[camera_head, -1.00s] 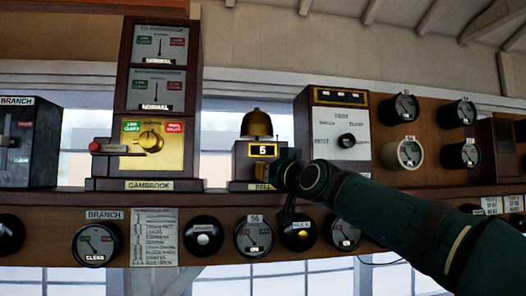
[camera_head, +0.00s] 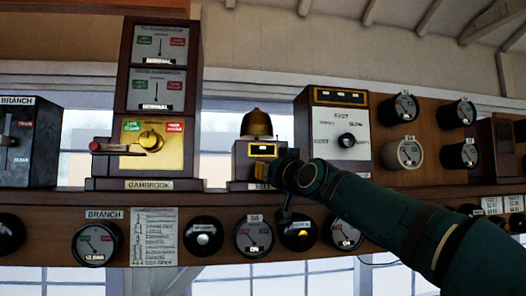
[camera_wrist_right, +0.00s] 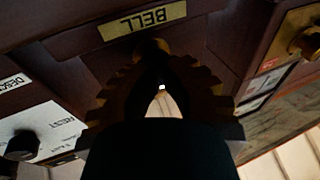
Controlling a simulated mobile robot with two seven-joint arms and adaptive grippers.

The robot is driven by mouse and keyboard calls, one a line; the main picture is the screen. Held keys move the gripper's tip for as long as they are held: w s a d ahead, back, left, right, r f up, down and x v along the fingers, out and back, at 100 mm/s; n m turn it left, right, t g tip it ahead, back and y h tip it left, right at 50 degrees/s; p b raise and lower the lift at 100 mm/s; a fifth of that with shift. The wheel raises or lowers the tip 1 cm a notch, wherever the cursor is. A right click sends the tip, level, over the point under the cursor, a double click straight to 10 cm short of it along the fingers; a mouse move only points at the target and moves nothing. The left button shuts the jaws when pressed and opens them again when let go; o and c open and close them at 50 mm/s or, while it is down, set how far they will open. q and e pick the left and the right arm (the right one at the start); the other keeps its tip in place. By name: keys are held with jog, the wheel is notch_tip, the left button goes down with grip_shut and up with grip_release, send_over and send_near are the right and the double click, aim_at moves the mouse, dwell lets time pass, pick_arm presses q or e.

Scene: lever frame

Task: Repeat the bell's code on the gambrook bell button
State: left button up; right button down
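The brass bell (camera_head: 256,123) sits on a dark wooden box with a small yellow-framed display (camera_head: 263,150), whose figure I cannot read now. This bell box (camera_head: 241,165) stands right of the tall Gambrook instrument (camera_head: 155,160). My right gripper (camera_head: 280,178) is at the lower right front of the bell box and hides part of it. In the wrist view, the fingers of my right gripper (camera_wrist_right: 164,58) are together just below the BELL plate (camera_wrist_right: 143,20). A round brass knob (camera_wrist_right: 152,46) shows at their tips; I cannot tell whether they touch it. My left gripper is out of view.
Right of the bell box stands a panel with a black rotary knob (camera_head: 346,140). Several round gauges line the board below the shelf (camera_head: 220,199). The Gambrook instrument has a red-tipped handle (camera_head: 95,146). Windows lie behind.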

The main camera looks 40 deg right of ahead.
jog(key=shift+s+a, duration=0.35)
jog(key=shift+s, duration=0.25)
jog(key=shift+w+d, duration=0.1)
jog(key=shift+w, duration=0.1)
jog(key=shift+w+d, duration=0.35)
jog(key=shift+w, duration=0.2)
jog(key=shift+s, duration=0.1)
jog(key=shift+s+a, duration=0.4)
jog(key=shift+s, duration=0.2)
jog(key=shift+w+d, duration=0.1)
jog(key=shift+w, duration=0.1)
